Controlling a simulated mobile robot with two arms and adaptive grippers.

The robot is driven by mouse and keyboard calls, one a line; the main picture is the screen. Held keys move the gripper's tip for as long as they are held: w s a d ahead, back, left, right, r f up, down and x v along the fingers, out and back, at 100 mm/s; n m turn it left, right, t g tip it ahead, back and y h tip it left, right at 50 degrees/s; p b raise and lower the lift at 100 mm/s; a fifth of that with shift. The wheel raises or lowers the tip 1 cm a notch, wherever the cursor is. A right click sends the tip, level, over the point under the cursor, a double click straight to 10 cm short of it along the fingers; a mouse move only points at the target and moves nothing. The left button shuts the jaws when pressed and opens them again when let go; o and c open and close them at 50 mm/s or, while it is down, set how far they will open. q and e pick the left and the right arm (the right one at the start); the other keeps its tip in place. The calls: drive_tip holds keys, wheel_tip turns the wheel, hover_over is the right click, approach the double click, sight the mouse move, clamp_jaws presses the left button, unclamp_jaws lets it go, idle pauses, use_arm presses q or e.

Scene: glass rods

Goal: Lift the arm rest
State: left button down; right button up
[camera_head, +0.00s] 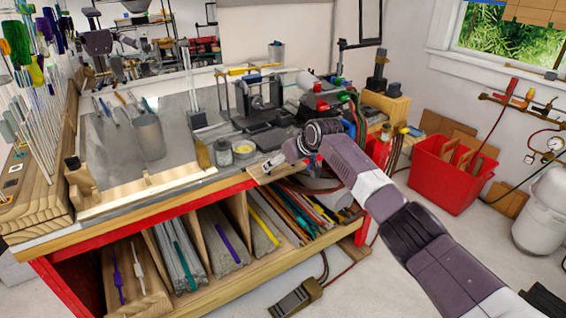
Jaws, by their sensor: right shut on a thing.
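The arm rest (258,175) appears as a small light wooden piece at the front right edge of the workbench. My right arm reaches in from the right, and its gripper (273,162) is shut on the arm rest. The gripper partly covers the wood, so I cannot tell whether it is clear of the bench top. My left gripper is not in view.
Glass rods fill the shelf below. A red bin (440,185) stands on the floor at right.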

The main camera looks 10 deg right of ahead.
drive_tip(key=o, duration=1.4)
drive_tip(key=shift+w+a+r, duration=0.15)
drive_tip(key=shift+w+r, duration=0.15)
drive_tip(key=shift+r, duration=0.15)
drive_tip(key=shift+w+f, duration=0.25)
drive_tip(key=shift+f, duration=0.2)
drive_tip(key=shift+s+r, duration=0.5)
drive_tip(key=shift+s, duration=0.1)
drive_tip(key=v, duration=1)
drive_tip(key=shift+s+d+r, duration=0.1)
drive_tip(key=shift+d+r, duration=0.05)
drive_tip(key=shift+d, duration=0.05)
